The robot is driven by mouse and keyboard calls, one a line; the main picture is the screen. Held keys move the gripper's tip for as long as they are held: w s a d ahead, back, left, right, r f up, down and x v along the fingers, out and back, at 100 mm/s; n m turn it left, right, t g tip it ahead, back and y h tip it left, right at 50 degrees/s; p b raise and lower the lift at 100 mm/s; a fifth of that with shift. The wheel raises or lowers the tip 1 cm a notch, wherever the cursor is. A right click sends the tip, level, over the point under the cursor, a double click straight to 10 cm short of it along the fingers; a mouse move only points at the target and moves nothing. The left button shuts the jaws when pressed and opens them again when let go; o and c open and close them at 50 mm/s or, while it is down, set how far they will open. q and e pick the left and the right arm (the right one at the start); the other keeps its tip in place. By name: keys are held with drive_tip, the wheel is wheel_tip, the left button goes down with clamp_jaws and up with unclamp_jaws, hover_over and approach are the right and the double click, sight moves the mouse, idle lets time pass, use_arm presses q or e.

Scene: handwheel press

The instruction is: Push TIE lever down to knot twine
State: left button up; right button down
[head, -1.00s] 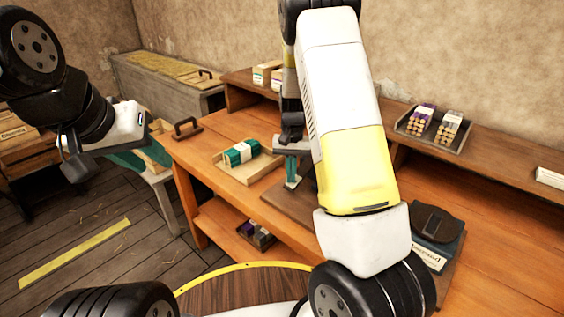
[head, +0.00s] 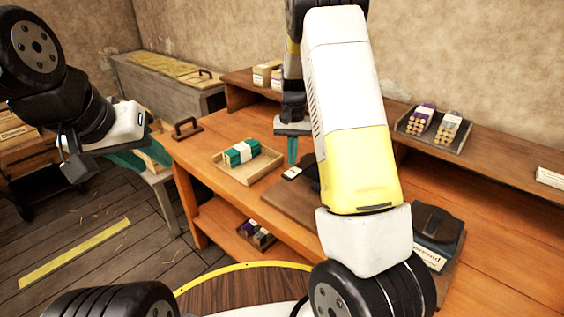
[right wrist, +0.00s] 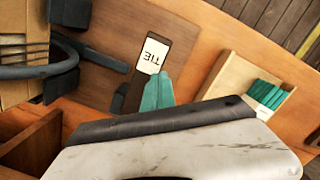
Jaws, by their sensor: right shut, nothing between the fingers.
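A dark bar with a white label reading TIE (right wrist: 153,55) lies on a dark base board in the right wrist view. The label also shows as a small white patch in the head view (head: 292,173). My right gripper (head: 292,150) has its teal fingers together and empty, hanging above the board near the label. In the right wrist view its fingertips (right wrist: 158,90) appear just beside the label's lower end; contact cannot be told. My left gripper (head: 128,158) is far left, away from the bench, its finger opening unclear. My right arm hides much of the press and twine in the head view.
A wooden tray (head: 221,168) with a teal banded bundle (head: 241,153) is left of the board. A dark ring (right wrist: 62,70) and dark arm are left of the label in the right wrist view. A black-topped box (head: 437,228) stands at right.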

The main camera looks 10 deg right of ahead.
drive_tip(key=shift+w+r, duration=0.15)
drive_tip(key=shift+r, duration=2)
drive_tip(key=s+a+r+n+t+y, duration=0.1)
drive_tip(key=s+r+n+t+y, duration=0.15)
drive_tip(key=s+r, duration=1.1)
drive_tip(key=s+a+r+t, duration=0.1)
drive_tip(key=s+r+t, duration=0.1)
drive_tip(key=s, duration=0.5)
drive_tip(key=s+a+r+n+t, duration=0.1)
drive_tip(key=s+t, duration=0.1)
drive_tip(key=s, duration=0.4)
drive_tip(key=shift+s+r+t, duration=0.35)
drive_tip(key=shift+w+h, duration=0.1)
drive_tip(key=shift+h, duration=0.15)
